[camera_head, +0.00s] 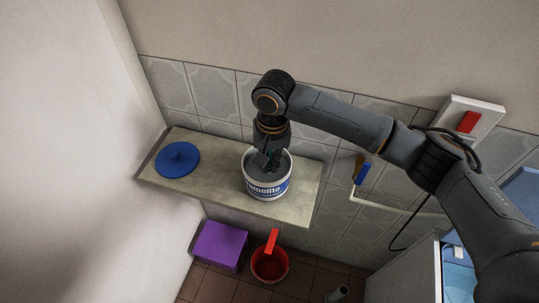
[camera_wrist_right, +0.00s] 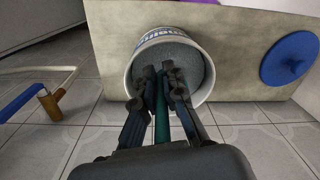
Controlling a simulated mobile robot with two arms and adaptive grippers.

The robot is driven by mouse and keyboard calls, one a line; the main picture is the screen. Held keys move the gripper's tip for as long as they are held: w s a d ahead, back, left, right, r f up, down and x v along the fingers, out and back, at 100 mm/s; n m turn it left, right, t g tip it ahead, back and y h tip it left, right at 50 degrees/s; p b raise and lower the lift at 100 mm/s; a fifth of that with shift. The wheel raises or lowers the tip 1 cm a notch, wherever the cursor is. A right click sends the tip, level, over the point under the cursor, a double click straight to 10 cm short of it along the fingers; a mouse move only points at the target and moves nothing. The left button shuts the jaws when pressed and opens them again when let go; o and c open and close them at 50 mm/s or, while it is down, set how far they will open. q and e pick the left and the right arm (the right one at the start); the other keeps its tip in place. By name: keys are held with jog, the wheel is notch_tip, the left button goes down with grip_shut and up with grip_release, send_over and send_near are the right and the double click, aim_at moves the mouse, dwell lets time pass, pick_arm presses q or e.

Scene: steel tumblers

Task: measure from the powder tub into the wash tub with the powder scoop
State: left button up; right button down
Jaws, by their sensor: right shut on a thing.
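The powder tub (camera_head: 268,190), white with blue lettering, stands open on the shelf; it also shows in the right wrist view (camera_wrist_right: 134,72), with grey powder inside. My right gripper (camera_head: 266,160) points down into the tub's mouth. In the right wrist view the gripper (camera_wrist_right: 160,75) is shut on the green handle of the powder scoop (camera_wrist_right: 161,122). The scoop's bowl is hidden by the fingers, so I cannot tell how much it holds. A white-walled tub with a light blue inside (camera_head: 458,270), apparently the wash tub, is partly cut off at the lower right. My left gripper is not in view.
A blue round lid (camera_head: 177,160) lies on the left of the stone shelf (camera_head: 215,190). Below are a purple stool (camera_head: 219,244) and a red bucket (camera_head: 270,265). A wall box with a red switch (camera_head: 468,122) and pipework are at right.

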jog(key=shift+f+b, duration=0.85)
jog(key=shift+f, duration=3.05)
notch_tip(320, 180, up, 6)
jog(key=p, duration=0.6)
jog(key=shift+p, duration=0.35)
jog(key=shift+r, duration=0.1)
notch_tip(320, 180, up, 2)
jog(key=shift+r, duration=1.3)
jog(key=shift+r, duration=2.5)
